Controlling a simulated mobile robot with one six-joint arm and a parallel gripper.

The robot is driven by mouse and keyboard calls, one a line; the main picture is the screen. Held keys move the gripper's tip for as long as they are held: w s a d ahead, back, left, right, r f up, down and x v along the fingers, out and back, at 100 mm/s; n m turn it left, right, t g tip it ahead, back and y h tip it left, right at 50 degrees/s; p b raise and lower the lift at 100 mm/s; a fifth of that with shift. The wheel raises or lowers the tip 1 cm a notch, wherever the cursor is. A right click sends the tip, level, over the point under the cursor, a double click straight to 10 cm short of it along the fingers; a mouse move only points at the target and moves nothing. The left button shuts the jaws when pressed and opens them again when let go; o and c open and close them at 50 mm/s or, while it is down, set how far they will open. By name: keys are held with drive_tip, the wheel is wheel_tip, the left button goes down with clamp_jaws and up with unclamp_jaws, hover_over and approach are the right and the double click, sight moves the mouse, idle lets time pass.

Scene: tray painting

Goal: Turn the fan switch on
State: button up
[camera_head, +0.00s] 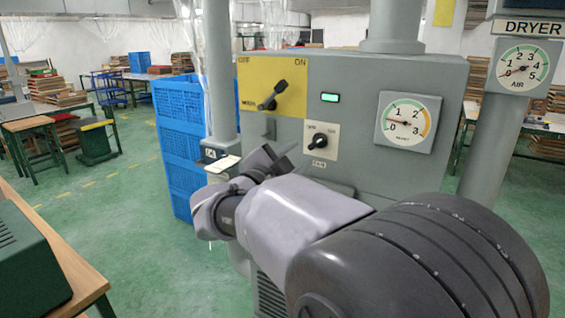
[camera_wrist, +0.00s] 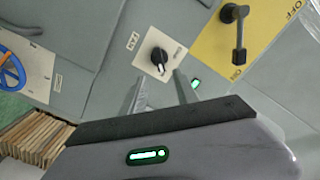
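The fan switch (camera_head: 318,142) is a small black rotary knob on a white plate, on the front of a grey control box. In the wrist view, the fan switch (camera_wrist: 159,58) sits on its plate marked FAN (camera_wrist: 140,44), just beyond my fingertips. My gripper (camera_head: 277,157) is left of and a little below the switch in the head view. In the wrist view my gripper (camera_wrist: 160,76) has its two grey fingers apart with an empty gap. The fingers appear clear of the knob. The knob's exact setting is hard to read.
A yellow OFF/ON plate (camera_head: 291,75) with a black lever (camera_head: 270,97) is above left of the fan plate. A lit green indicator (camera_head: 330,98) and a gauge (camera_head: 408,122) are on the same box. A grey post (camera_head: 219,70) and blue crates (camera_head: 180,135) stand left.

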drive_tip(key=v, duration=0.7)
drive_tip(key=shift+s+p, duration=0.2)
drive_tip(key=shift+p, duration=0.15)
drive_tip(key=shift+a, duration=0.15)
drive_tip(key=s+d+f+n+g+y, duration=0.2)
drive_tip(key=s+f+n+g+y, duration=0.1)
drive_tip(key=s, duration=0.6)
drive_tip(key=s+d+f+n+g+y, duration=0.2)
drive_tip(key=s+f+n+y, duration=0.3)
drive_tip(key=s, duration=0.5)
drive_tip(key=s+d+f+n+g+y, duration=0.2)
drive_tip(key=s+f+n+g+y, duration=0.1)
drive_tip(key=s+f, duration=0.4)
drive_tip(key=s+n+y, duration=0.1)
drive_tip(key=s, duration=0.2)
drive_tip(key=shift+s+d+f+g+y, duration=0.15)
drive_tip(key=shift+f+g+y, duration=0.15)
drive_tip(key=shift+f+g, duration=0.1)
